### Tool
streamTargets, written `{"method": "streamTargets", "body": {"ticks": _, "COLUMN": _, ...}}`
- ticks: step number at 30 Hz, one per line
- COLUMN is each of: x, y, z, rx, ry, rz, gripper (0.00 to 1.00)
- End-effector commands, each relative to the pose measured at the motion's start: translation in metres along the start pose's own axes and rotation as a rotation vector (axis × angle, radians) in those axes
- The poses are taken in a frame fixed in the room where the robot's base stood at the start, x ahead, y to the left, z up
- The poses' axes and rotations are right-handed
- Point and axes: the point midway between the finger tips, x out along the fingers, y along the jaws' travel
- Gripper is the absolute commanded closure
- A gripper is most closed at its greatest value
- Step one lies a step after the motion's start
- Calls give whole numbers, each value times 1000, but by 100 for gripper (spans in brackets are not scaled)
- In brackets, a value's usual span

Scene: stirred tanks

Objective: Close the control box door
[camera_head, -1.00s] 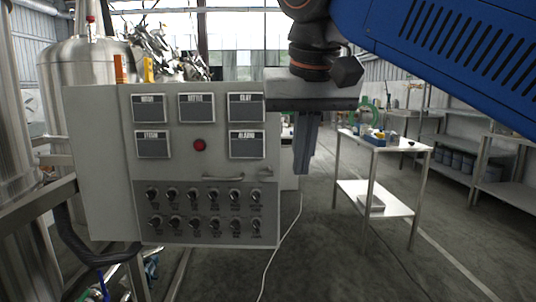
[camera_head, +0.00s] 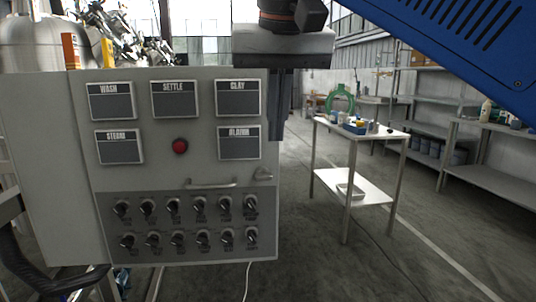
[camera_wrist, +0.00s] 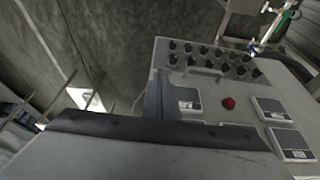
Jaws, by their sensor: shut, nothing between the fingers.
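The grey control box (camera_head: 45,150) stands at the left in the head view. Its front door (camera_head: 200,120) carries several labelled plates, a red button (camera_head: 180,146), a bar handle (camera_head: 211,184), a small latch (camera_head: 263,174) and rows of dark switches. The door looks near flush with the box; I cannot tell whether a gap remains at its edge. My gripper (camera_head: 280,138) is shut and empty, pointing down at the door's upper right edge. In the wrist view, my fingers (camera_wrist: 157,90) overlap the door's edge (camera_wrist: 153,60); contact is unclear.
A white table (camera_head: 360,133) with small items stands to the right, with metal shelves (camera_head: 490,165) beyond it. A steel tank (camera_head: 40,40) is behind the box at the left. A cable lies on the open floor.

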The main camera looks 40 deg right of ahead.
Motion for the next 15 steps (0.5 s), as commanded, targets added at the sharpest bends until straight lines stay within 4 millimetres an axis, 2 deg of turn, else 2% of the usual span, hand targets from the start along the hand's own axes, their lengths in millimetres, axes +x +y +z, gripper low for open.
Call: {"method": "streamTargets", "body": {"ticks": 15, "x": 69, "y": 1, "z": 0, "rx": 4, "ry": -2, "rz": 2, "gripper": 100}}
